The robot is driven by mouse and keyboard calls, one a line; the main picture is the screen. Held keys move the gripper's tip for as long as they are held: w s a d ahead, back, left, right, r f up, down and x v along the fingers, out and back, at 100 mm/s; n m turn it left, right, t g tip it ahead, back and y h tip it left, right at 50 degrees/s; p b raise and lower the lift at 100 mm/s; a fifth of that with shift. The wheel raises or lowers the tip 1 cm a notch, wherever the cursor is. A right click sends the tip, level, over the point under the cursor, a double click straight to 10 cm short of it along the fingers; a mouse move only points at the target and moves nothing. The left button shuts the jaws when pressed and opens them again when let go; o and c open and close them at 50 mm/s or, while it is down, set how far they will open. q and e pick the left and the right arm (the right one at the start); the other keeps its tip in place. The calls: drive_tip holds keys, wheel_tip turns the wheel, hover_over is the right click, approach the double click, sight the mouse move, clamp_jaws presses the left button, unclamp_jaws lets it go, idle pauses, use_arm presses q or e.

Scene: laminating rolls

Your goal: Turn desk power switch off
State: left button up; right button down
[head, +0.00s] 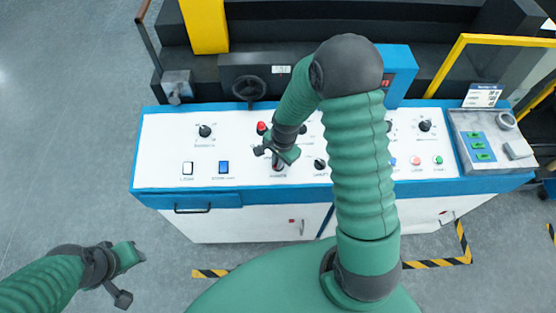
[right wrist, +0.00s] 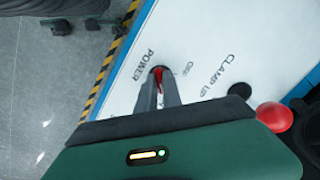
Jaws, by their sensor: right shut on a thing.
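The desk power switch is a small red lever (right wrist: 159,76) beside the printed word POWER on the white desk panel (head: 160,150). In the right wrist view it sits between my fingertips, which partly cover it. My right gripper (right wrist: 161,88) is shut on this red lever, fingers pointing down at the panel. In the head view my right gripper (head: 278,160) is at the panel's middle front, where it largely hides the switch. An OFF marking (right wrist: 187,68) shows beside the switch. My left gripper (head: 125,277) hangs low at left, away from the desk; its jaws are unclear.
A red button (right wrist: 274,116) and a black knob (right wrist: 240,90) by the CLAMP UP label are close to my right gripper. A black handwheel (head: 249,88) stands behind the panel. A grey tray (head: 465,150) sits at the right end. Floor at left is clear.

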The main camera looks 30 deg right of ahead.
idle(0.4)
drive_tip(key=n, duration=0.3)
drive_tip(key=shift+w+p, duration=0.1)
drive_tip(key=shift+p, duration=0.2)
drive_tip(key=n, duration=0.5)
drive_tip(key=shift+r+g+h+p, duration=0.1)
drive_tip(key=shift+g+h+p, duration=0.2)
drive_tip(key=shift+g, duration=0.1)
drive_tip(key=n, duration=0.5)
drive_tip(key=shift+w+n+h, duration=0.15)
drive_tip(key=shift+n+h, duration=0.15)
drive_tip(key=shift+h, duration=0.1)
drive_tip(key=shift+a+n+p, duration=0.1)
drive_tip(key=shift+n+p, duration=0.25)
drive_tip(key=shift+n, duration=1.75)
